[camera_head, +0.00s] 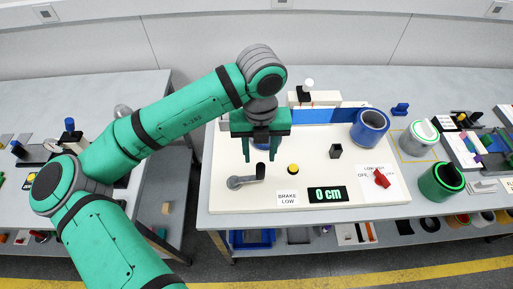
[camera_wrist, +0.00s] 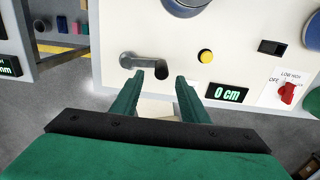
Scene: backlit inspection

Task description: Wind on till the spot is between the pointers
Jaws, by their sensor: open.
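My gripper (camera_head: 260,155) is open and empty above the white panel (camera_head: 225,150). The crank (camera_head: 241,182) is a grey arm with a black upright knob (camera_head: 260,171). In the wrist view, the knob (camera_wrist: 161,70) appears just beyond and between my open fingertips (camera_wrist: 160,77); contact cannot be told. A blue strip (camera_head: 322,116) runs along the back of the panel to a blue roll (camera_head: 369,128) on the right. The display (camera_head: 328,194) reads 0 cm. I cannot make out the spot or the pointers; my arm hides part of the strip.
A yellow button (camera_head: 293,169) is right of the crank. A card reads BRAKE LOW (camera_head: 287,198). A red switch (camera_head: 382,178) sits on a label at the right. A small dark box (camera_head: 336,151) stands mid-panel. Grey and green rolls (camera_head: 441,182) stand beyond the panel.

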